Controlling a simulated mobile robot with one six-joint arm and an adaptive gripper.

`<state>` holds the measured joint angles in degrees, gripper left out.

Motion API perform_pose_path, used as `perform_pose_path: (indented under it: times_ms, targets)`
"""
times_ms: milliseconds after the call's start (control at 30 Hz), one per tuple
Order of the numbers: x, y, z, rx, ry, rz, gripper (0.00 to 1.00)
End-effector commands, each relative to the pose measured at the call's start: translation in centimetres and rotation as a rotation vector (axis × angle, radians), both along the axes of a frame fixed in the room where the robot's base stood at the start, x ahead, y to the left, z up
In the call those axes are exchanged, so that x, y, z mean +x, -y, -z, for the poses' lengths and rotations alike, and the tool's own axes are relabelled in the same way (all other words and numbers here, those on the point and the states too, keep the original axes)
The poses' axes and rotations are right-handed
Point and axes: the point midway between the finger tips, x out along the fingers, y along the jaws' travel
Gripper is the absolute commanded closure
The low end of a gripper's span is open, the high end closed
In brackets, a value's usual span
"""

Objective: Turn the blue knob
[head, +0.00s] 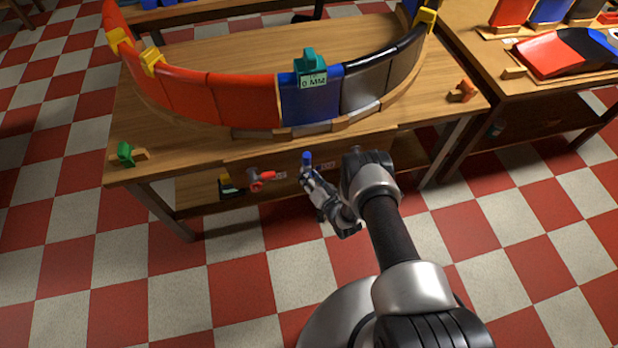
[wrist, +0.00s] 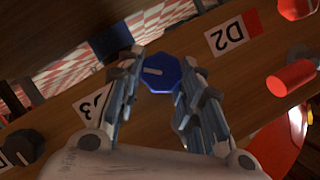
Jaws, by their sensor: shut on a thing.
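The blue knob (wrist: 161,72) shows in the wrist view as a faceted blue disc with a pale line on its face. It sits between the fingertips of my gripper (wrist: 160,82), which is shut on it with one finger on each side. In the head view the blue knob (head: 307,158) is a small blue piece at the front edge of the wooden table, at the tip of my gripper (head: 308,171). The pale line is slightly tilted in the wrist view.
In the head view a red handle (head: 262,180) is left of my gripper. A curved red, blue and black duct (head: 310,102) stands on the table (head: 200,145) above.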

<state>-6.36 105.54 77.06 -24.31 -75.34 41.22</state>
Motion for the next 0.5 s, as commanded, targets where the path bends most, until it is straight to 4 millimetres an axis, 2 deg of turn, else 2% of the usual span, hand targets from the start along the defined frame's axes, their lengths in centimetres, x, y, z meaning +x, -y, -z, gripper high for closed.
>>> perform_pose_path:
  times_ms: [267,300,500]
  targets:
    - [-0.06,0.00,0.06,0.000,-0.002,0.000,0.90]
    - [-0.06,0.00,0.06,0.000,-0.002,0.000,0.65]
    - [-0.04,0.00,0.04,-0.001,-0.001,0.000,0.52]
